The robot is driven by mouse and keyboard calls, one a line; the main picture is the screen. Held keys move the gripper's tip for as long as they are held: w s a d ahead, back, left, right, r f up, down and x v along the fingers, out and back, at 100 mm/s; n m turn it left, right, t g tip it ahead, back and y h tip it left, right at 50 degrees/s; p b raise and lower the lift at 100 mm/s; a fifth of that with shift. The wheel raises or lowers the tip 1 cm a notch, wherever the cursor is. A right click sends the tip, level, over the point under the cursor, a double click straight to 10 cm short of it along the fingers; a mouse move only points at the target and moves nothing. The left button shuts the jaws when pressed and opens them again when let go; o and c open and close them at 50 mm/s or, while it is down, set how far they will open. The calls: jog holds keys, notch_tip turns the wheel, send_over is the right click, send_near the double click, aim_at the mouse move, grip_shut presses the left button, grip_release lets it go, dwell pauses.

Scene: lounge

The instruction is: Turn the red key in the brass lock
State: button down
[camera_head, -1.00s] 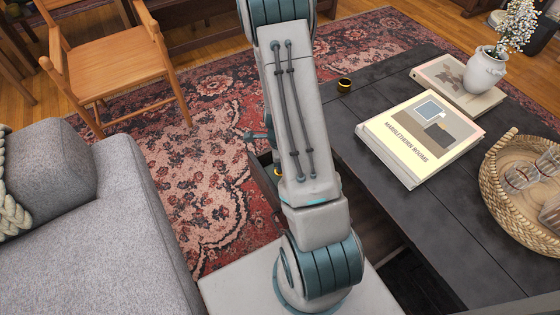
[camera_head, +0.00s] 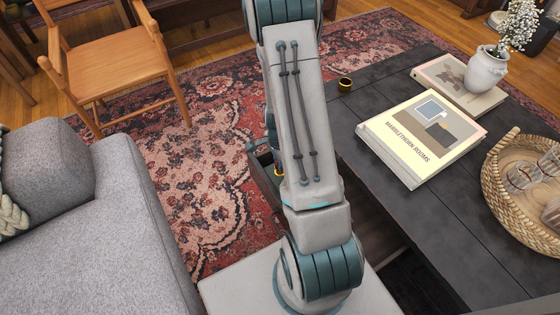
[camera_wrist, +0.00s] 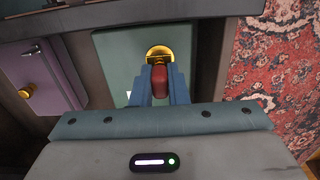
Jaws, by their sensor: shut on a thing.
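The brass lock (camera_wrist: 160,53) is a round gold fitting on a grey-green panel (camera_wrist: 118,62) in the wrist view. The red key (camera_wrist: 160,82) is right in front of it, its red head between the blue fingers of my gripper (camera_wrist: 160,88). My gripper is shut on the key head. The key's shaft is hidden, so how deep it sits in the lock cannot be told. In the head view my arm covers the key and most of the lock area.
A purple panel (camera_wrist: 58,88) with a brass knob (camera_wrist: 28,91) is left of the lock. A grey sofa (camera_head: 90,240) stands left; patterned rug (camera_head: 205,150) lies between.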

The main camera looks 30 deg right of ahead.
jog(key=shift+n, duration=0.7)
jog(key=c, duration=0.9)
grip_release()
jog(key=shift+c, duration=0.2)
jog(key=shift+r, duration=0.1)
jog(key=shift+r+p, duration=2.7)
jog(key=shift+r, duration=0.7)
jog(key=shift+r, duration=0.1)
jog(key=s+a+r+n+t+p, duration=0.15)
jog(key=a+r+n+p, duration=0.35)
jog(key=r, duration=0.8)
jog(key=s+a+r+n+p, duration=0.15)
jog(key=r+p, duration=0.55)
jog(key=r, duration=0.7)
jog(key=s+a+r+n+t+p, duration=0.1)
jog(key=s+a+r+n+p, duration=0.3)
jog(key=r, duration=0.9)
jog(key=s+r+n+p, duration=0.2)
jog(key=r+p, duration=0.2)
jog(key=r, duration=0.3)
jog(key=s+a+r+n+p, duration=0.1)
jog(key=s+r+n+p, duration=0.2)
jog(key=r+p, duration=0.2)
jog(key=shift+a+r, duration=0.2)
jog(key=shift+r, duration=0.7)
